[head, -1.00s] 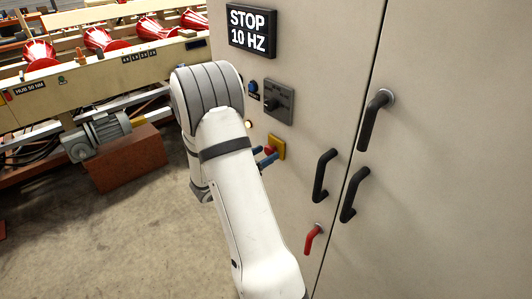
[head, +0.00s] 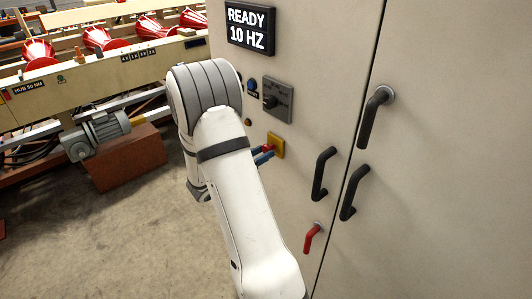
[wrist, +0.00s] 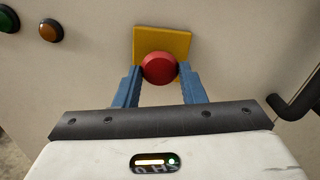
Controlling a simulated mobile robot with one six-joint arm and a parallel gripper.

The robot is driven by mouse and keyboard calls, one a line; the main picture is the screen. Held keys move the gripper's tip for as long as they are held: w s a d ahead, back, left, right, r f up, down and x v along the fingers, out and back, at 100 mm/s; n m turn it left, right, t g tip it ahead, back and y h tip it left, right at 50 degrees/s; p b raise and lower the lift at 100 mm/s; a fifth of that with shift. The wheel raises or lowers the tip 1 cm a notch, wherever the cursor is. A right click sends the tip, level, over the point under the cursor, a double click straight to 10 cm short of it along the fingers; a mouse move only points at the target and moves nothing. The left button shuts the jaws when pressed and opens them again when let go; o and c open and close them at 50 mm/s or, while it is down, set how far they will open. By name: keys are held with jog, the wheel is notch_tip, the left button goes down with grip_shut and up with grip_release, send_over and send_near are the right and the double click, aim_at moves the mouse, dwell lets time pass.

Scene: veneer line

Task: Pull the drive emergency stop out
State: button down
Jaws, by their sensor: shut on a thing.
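The drive emergency stop is a red mushroom button (wrist: 160,68) on a yellow plate (wrist: 178,42) on the cabinet front. In the head view the yellow plate (head: 277,146) shows past my arm, with a little of the red button (head: 268,148) beside it. My gripper (wrist: 160,74) has its blue fingers shut on the red button, one on each side. In the head view my gripper (head: 263,157) is partly hidden by my arm. The cabinet display (head: 249,27) reads READY 10 HZ.
Above the button are a dark rotary switch (head: 277,99) and a blue button (head: 252,85). Black handles (head: 323,174) and a red handle (head: 312,238) stick out to the right. A conveyor with a motor (head: 100,135) stands at left. The floor (head: 110,240) between is clear.

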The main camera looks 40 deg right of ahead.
jog(key=shift+a, duration=0.25)
jog(key=c, duration=0.9)
grip_release()
jog(key=shift+a+f, duration=0.1)
jog(key=shift+a, duration=0.45)
jog(key=a+b, duration=0.2)
jog(key=a, duration=0.4)
jog(key=shift+s+a, duration=0.3)
jog(key=shift+a, duration=0.05)
